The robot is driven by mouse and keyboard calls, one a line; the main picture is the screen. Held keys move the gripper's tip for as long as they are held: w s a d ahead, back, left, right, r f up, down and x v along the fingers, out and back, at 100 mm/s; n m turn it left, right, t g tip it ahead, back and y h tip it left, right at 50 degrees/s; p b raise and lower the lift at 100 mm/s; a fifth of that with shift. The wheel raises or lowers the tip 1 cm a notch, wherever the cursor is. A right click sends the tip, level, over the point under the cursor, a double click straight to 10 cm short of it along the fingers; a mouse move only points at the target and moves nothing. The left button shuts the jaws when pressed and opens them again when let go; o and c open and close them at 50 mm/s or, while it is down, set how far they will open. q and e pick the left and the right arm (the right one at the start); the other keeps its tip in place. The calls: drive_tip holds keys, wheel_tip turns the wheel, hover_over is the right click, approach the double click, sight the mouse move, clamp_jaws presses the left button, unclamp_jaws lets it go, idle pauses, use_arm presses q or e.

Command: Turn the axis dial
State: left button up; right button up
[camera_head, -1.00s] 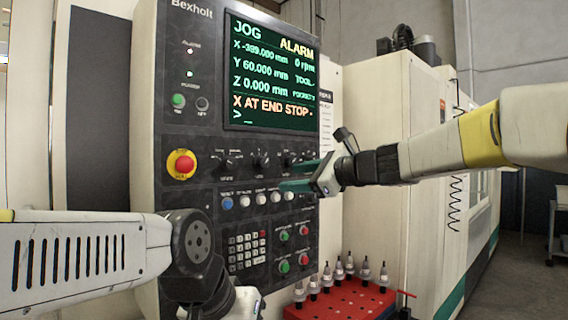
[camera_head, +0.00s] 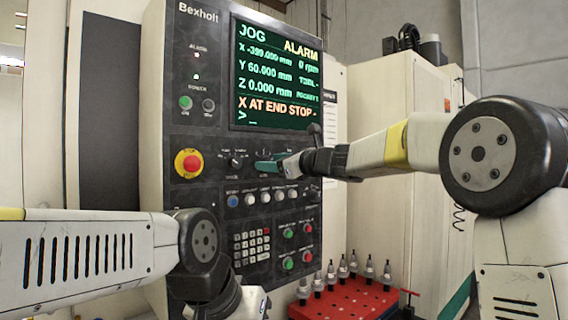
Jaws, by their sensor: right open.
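The control panel (camera_head: 215,225) stands upright with a row of small dark dials below its screen (camera_head: 277,75). One dial (camera_head: 236,160) shows clear to the left of my right gripper. The labels are too small to read, so I cannot tell which is the axis dial. My right gripper (camera_head: 262,166), with green fingers, is open at the dial row, reaching in from the right. It covers the dials on that side; contact cannot be told. The screen reads JOG, ALARM and X AT END STOP. My left arm is low at the left; its fingers are out of view.
A red emergency stop button (camera_head: 188,163) on a yellow ring sits left of the dials. Push buttons (camera_head: 250,199) and a keypad (camera_head: 252,245) lie below. A red tray (camera_head: 345,305) with several tool holders stands at the lower right.

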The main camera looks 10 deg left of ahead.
drive_tip(key=shift+c, duration=0.2)
clamp_jaws()
drive_tip(key=shift+n, duration=0.4)
drive_tip(key=shift+s+a+n+t+h, duration=0.1)
drive_tip(key=shift+n+h, duration=0.15)
drive_tip(key=shift+n, duration=2.4)
drive_tip(key=shift+d+n+t+h, duration=0.1)
drive_tip(key=shift+n+h, duration=0.1)
drive_tip(key=shift+n, duration=2.5)
drive_tip(key=shift+s+a+n+t+h, duration=0.1)
drive_tip(key=shift+n+h, duration=0.15)
drive_tip(key=shift+n, duration=2.4)
